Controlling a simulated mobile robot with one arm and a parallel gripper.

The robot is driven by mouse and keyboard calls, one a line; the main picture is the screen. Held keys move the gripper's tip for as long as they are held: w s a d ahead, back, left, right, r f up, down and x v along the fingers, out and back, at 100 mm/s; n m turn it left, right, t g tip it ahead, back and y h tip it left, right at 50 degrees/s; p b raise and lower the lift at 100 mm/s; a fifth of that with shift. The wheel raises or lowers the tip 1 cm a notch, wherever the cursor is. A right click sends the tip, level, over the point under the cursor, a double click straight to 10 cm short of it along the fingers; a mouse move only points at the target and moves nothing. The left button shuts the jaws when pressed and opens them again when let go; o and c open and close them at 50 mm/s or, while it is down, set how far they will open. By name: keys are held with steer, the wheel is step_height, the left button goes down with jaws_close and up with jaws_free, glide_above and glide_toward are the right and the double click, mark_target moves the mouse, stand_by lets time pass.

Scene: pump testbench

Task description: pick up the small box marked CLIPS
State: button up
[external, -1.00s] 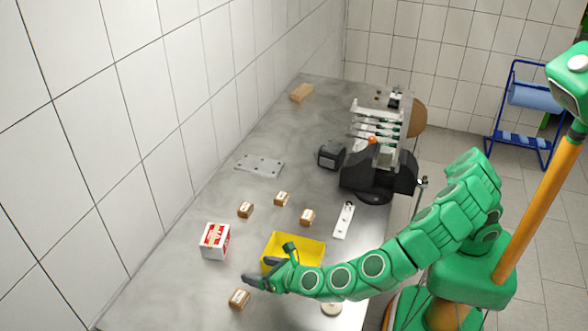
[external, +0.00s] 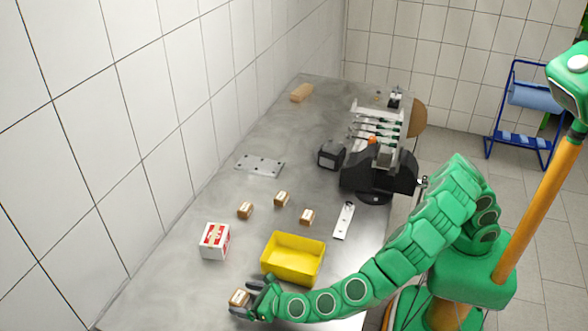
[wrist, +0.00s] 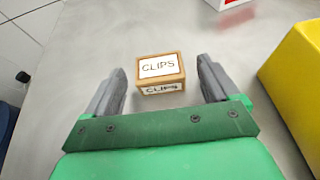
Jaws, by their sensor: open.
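The small brown box marked CLIPS (wrist: 161,73) sits on the grey table, with white labels on its top and near side. In the wrist view my gripper (wrist: 164,78) is open, with one grey finger on each side of the box. Gaps show between the fingers and the box, and the box lies toward the fingertips. In the external view the box (external: 238,297) is at the near end of the table, and my gripper (external: 247,298) is beside it, partly overlapping it.
A yellow bin (external: 293,259) stands close to the right of my gripper. A red and white carton (external: 215,241) is farther back. Several similar small boxes (external: 282,198) sit beyond the bin. The table between the CLIPS box and the wall is clear.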

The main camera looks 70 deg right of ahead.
steer(key=shift+x, duration=1.05)
steer(key=shift+a, duration=0.1)
steer(key=c, duration=1.1)
steer(key=shift+o, duration=0.2)
steer(key=shift+r, duration=0.6)
steer(key=s+d+r, duration=0.8)
steer(key=s+r, duration=0.3)
steer(key=shift+d+r, duration=0.15)
steer(key=shift+r, duration=0.25)
